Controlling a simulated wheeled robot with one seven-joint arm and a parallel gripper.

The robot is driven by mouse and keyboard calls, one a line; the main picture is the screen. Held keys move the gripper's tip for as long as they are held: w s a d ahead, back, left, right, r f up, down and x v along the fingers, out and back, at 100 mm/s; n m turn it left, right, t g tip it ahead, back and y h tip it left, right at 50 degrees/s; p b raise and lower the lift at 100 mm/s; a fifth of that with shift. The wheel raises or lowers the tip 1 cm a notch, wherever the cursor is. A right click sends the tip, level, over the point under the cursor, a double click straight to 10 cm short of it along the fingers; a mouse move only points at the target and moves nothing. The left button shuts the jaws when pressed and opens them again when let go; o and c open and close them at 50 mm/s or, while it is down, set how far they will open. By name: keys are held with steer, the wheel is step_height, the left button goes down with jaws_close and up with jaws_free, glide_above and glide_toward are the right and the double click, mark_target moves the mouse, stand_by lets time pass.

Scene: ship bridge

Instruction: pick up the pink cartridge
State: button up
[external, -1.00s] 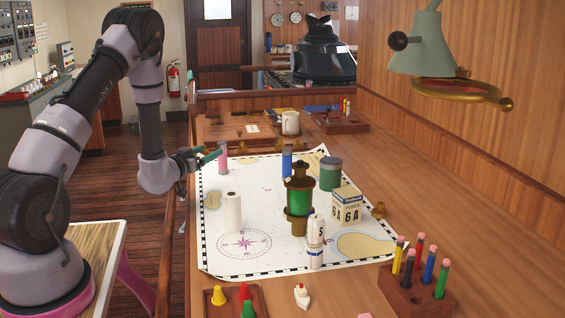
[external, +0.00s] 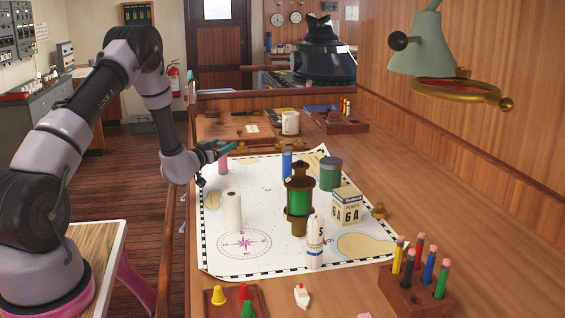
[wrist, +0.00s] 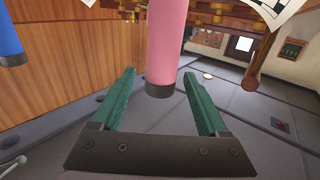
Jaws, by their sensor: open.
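The pink cartridge (external: 223,166) stands upright on the far left part of the chart (external: 262,190). My gripper (external: 219,150) is at the cartridge's upper part in the external view and hides its top. In the wrist view the pink cartridge (wrist: 165,45), with a dark end cap, shows between and just beyond the two green fingers of my gripper (wrist: 158,90). The fingers are spread, with a gap on each side of the cartridge. I cannot tell whether the cartridge is inside the jaws or just ahead of them.
A blue cartridge (external: 287,163) stands to the right, also in the wrist view (wrist: 8,35). A mug (external: 290,123) is behind.

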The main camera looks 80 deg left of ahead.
jaws_close()
